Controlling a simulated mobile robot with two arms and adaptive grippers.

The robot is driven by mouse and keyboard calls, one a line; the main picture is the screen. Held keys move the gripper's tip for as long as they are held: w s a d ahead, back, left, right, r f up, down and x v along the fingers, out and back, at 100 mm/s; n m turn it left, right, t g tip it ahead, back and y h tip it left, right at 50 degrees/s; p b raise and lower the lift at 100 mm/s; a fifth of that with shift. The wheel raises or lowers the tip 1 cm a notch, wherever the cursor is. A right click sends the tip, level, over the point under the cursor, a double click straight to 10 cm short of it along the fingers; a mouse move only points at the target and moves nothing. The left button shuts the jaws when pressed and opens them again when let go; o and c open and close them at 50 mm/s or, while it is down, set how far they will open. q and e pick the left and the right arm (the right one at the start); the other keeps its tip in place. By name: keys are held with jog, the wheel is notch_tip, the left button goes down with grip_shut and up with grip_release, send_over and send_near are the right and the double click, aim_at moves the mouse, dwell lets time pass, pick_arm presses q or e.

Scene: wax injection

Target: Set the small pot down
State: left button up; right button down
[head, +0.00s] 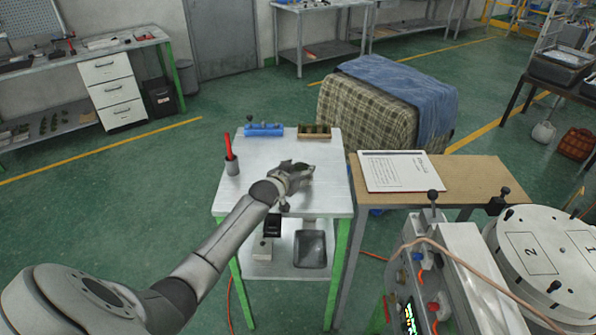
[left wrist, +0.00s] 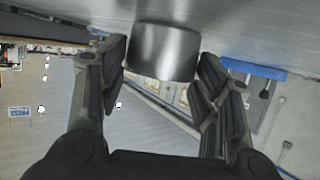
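The small pot, a shiny grey metal cylinder (left wrist: 163,52), sits between the fingertips of my left gripper (left wrist: 163,62) in the left wrist view. Both finger pads appear to touch its sides. In the head view my left gripper (head: 300,172) is low over the right part of the white table (head: 262,190) and largely hides the pot. The pot is close to the tabletop; I cannot tell whether it touches. My right gripper is not in view.
The table's front left is clear. A clipboard (head: 400,171) lies on the brown table to the right.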

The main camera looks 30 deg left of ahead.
pick_arm(q)
jog(key=shift+o, duration=0.9)
jog(key=shift+s+r, duration=0.1)
jog(key=shift+r, duration=0.1)
jog(key=v, duration=1.2)
jog(key=shift+f+b, duration=0.1)
jog(key=shift+b, duration=0.2)
jog(key=shift+f, duration=0.1)
